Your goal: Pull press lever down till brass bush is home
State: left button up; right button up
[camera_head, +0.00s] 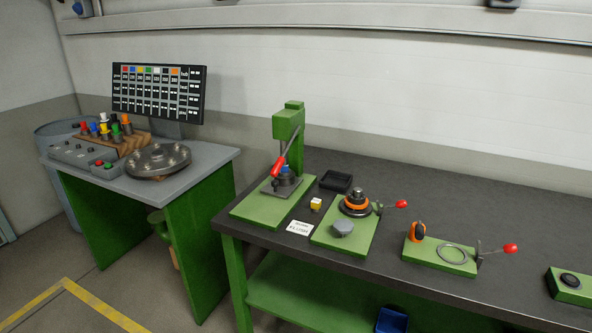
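A green press (288,124) stands at the left end of the dark bench on a green base plate. Its lever has a red grip (278,166) that slants down to the left in front of the column. I cannot make out a brass bush there; the lever and the small size hide detail. Neither of my grippers is in view.
A grey table (195,165) with a round dial plate (158,161) stands left.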

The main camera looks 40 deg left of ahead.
aim_at(280, 160)
jog(key=u, duration=0.75)
